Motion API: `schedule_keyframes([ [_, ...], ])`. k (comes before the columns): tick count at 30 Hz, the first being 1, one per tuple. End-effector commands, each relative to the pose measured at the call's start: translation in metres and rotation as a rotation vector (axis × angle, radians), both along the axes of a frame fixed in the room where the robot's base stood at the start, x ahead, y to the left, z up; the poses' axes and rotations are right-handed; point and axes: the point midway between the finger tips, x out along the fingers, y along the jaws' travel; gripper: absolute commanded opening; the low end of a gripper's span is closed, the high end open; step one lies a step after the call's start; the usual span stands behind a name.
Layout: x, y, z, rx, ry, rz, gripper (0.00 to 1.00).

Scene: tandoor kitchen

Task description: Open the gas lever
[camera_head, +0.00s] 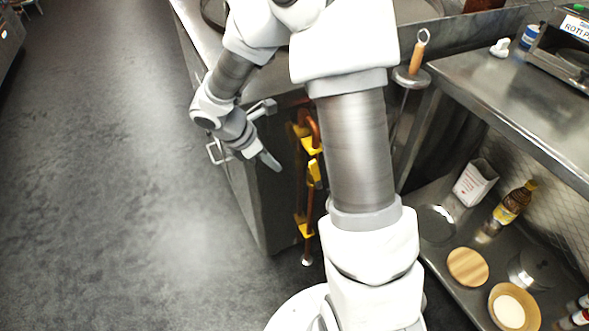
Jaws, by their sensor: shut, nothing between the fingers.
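My gripper (270,161) is shut and empty. It points down and to the right, in front of the dark side of a metal cabinet (262,215). Yellow gas pipe fittings (309,172) with a copper-coloured pipe (313,130) run up the cabinet's side, to the right of my gripper and apart from it in the picture. My arm hides part of the area to the right of the pipe. I cannot tell for sure which yellow part is the gas lever.
A metal counter (500,85) with a lower shelf (445,265) stands at the right. The shelf holds a sauce bottle (513,204), a white box (474,183), a round wooden board (467,267) and a bowl (508,309). Open floor (110,200) lies at the left.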

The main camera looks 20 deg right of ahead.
Motion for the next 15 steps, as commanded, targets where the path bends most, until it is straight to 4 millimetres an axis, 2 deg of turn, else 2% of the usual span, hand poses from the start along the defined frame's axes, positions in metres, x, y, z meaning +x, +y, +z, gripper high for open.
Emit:
schedule_keyframes([
  [14,0.001,-0.047,-0.090,0.003,0.004,-0.003,0.00],
  [15,0.002,-0.054,-0.082,0.001,-0.001,-0.006,0.00],
])
